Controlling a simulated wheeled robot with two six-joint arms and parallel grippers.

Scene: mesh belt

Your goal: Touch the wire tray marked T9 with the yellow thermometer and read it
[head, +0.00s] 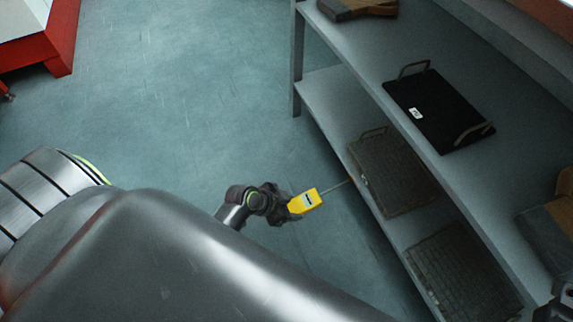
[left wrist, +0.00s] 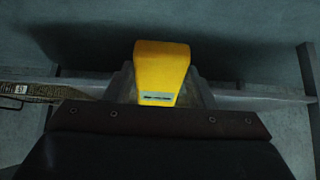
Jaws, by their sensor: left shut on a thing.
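My left gripper (head: 285,206) is shut on the yellow thermometer (head: 307,201), out in front of the shelf. The thermometer's thin probe points right toward a brown wire tray (head: 397,178) on the lower shelf. The probe tip is at or close to this tray's near edge; I cannot tell whether it touches. In the left wrist view the thermometer (left wrist: 162,68) shows a small display, too small to read. A tray edge with a white label (left wrist: 14,88) shows at the left there; its writing is unreadable. A dark part at the lower right corner may be my right gripper.
A second wire tray (head: 462,275) lies nearer on the lower shelf. The upper shelf (head: 362,45) overhangs and holds a black tray (head: 438,108) with handles and a white tag. Brown and grey objects (head: 550,232) sit at the right. The floor (head: 190,95) left of the shelf is clear.

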